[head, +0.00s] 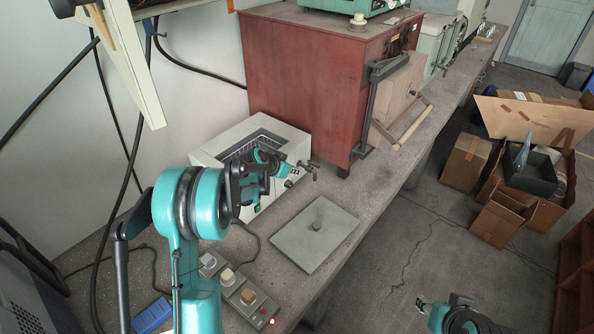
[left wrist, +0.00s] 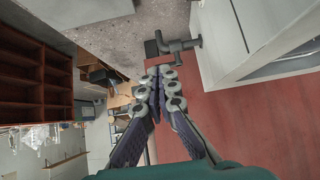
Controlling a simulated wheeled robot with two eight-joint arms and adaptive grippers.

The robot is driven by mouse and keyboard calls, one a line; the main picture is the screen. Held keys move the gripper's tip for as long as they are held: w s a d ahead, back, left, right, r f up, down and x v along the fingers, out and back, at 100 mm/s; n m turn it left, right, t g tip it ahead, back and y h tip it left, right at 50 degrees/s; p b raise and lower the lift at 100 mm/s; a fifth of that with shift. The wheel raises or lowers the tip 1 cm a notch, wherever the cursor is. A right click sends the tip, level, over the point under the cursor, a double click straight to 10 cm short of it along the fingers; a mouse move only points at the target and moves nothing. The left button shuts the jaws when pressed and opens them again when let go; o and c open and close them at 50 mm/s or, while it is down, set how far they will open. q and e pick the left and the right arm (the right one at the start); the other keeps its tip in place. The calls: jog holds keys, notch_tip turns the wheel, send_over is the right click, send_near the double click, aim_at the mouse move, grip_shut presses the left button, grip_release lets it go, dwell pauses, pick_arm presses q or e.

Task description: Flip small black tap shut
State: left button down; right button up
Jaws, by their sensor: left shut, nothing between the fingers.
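The small dark tap (head: 309,168) sticks out from the right front side of a white bath (head: 216,156) with an open basin. My right gripper (head: 460,318) is only partly in view, low at the right, away from the bench.
A grey plate with a knob (head: 295,246) lies on the bench in front of the bath. A large red cabinet (head: 300,75) stands just behind the tap. A switch box (head: 240,293) and a cable lie near the front. Cardboard boxes (head: 465,160) stand on the floor.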

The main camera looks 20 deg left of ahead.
pick_arm(q)
jog(key=w+d+f+b, duration=0.3)
jog(key=w+f, duration=0.2)
jog(key=w, duration=0.4)
jog(key=shift+d, duration=0.2)
